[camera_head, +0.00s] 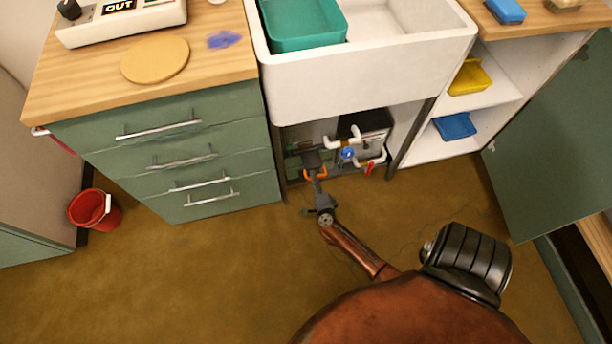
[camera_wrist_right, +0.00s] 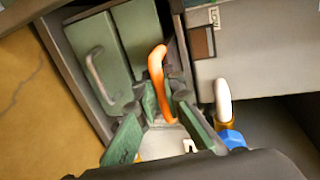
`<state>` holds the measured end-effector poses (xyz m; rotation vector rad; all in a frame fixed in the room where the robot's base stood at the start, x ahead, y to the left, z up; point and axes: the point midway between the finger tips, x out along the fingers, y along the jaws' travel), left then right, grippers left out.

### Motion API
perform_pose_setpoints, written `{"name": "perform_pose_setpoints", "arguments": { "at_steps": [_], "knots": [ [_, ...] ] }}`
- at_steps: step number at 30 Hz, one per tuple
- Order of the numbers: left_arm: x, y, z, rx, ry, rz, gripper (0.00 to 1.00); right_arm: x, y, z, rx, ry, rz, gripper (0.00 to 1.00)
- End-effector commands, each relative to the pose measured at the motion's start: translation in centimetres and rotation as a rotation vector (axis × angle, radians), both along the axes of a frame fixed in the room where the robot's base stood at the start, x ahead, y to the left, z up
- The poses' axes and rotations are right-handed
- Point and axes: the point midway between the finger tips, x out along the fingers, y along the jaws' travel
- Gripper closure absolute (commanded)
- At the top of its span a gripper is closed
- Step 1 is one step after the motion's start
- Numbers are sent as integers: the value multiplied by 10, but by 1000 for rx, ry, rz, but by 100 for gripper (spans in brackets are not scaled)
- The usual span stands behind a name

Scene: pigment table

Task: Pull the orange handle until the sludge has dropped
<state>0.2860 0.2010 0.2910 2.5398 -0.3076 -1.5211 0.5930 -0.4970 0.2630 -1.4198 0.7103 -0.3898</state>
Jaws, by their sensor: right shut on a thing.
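The orange handle (camera_wrist_right: 157,75) stands between the fingers of my right gripper (camera_wrist_right: 162,98) in the right wrist view. The fingers are shut on it. In the head view the orange handle (camera_head: 312,174) is a small piece under the sink, at the tip of my right gripper (camera_head: 313,168). My right arm reaches forward to it from the bottom of the picture. No sludge can be made out in either view. My left gripper is not in view.
Pipes with a blue fitting (camera_head: 347,154) and a red valve (camera_head: 369,169) sit under the white sink (camera_head: 370,64). Green drawers (camera_head: 170,150) stand to the left. A red bucket (camera_head: 93,208) is on the floor. An open green door (camera_head: 555,130) stands at right.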

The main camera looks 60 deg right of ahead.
Motion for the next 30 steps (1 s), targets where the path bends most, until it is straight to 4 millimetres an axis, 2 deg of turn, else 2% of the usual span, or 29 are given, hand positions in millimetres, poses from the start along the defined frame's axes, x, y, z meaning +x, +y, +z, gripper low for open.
{"name": "perform_pose_setpoints", "arguments": {
  "at_steps": [5, 6, 13, 23, 26, 30],
  "knots": [
    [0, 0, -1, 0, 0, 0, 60, 2, 2, -1, 2, -1, 6, 100],
    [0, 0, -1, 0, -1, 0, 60, 2, 2, -1, 2, -1, 6, 89],
    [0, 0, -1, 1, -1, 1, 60, 3, 2, 0, 0, 0, 6, 73],
    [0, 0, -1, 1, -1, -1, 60, 2, 1, 2, 1, -1, 3, 73],
    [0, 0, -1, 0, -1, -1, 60, 2, 1, 8, 3, -2, 2, 73],
    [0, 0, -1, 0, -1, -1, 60, 1, 0, 28, 1, -5, 1, 73]
  ]
}}
